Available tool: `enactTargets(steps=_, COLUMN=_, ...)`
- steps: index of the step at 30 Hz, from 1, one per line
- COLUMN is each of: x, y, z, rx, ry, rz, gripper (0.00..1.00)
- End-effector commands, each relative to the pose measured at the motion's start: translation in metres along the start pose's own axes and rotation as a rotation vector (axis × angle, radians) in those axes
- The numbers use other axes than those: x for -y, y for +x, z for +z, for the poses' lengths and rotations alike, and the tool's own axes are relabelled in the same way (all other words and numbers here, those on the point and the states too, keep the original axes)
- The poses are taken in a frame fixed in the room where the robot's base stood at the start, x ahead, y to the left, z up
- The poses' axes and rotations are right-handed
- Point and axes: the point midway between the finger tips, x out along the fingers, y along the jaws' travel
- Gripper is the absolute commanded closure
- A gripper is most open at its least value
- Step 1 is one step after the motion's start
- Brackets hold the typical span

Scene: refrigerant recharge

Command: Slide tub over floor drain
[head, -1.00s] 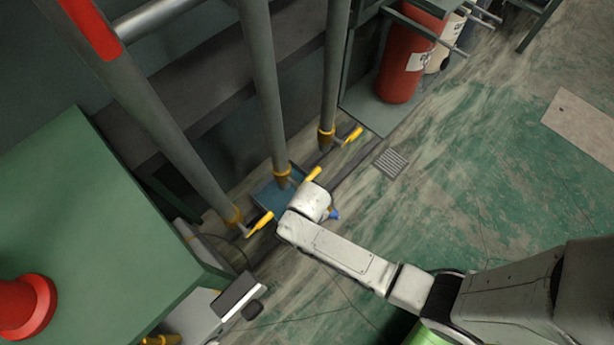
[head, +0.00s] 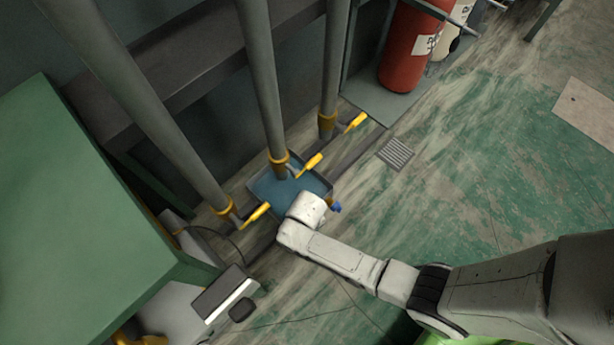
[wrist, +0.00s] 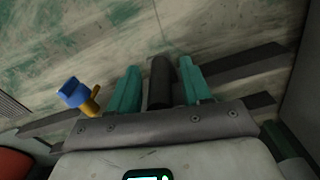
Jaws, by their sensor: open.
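The tub (head: 318,184) is a shallow blue-grey tray on the floor below the grey pipes, partly covered by my wrist. A blue-tipped yellow fitting (head: 335,207) shows at its near right side, and in the wrist view (wrist: 75,95) left of my fingers. The floor drain (head: 395,153) is a small square grate right of the tub, apart from it; a grate also shows at the wrist view's left edge (wrist: 10,107). My gripper (wrist: 158,75) is open, its teal fingers either side of a dark round bar (wrist: 160,82). Contact cannot be told. The head view hides my fingers.
Grey pipes (head: 262,85) with yellow valve levers (head: 310,165) stand over and beside the tub. A red cylinder (head: 408,50) stands on a low plate behind the drain. A green cabinet (head: 80,210) is at left. Floor (head: 480,170) right of the drain is clear.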

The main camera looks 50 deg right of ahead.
Motion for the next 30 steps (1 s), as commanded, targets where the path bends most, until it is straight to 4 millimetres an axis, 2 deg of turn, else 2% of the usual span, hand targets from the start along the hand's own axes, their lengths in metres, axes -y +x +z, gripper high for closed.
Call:
enactTargets(steps=9, x=0.0002, y=0.0021, z=-0.0002, rx=-0.001, ry=0.000, rz=0.000, gripper=0.52)
enactTargets(steps=24, x=0.0001, y=0.0021, z=0.0001, rx=0.000, ry=-0.001, rz=0.000, gripper=0.98)
enactTargets(steps=30, x=0.0001, y=0.0021, z=0.0001, rx=0.000, ry=-0.001, rz=0.000, gripper=1.00)
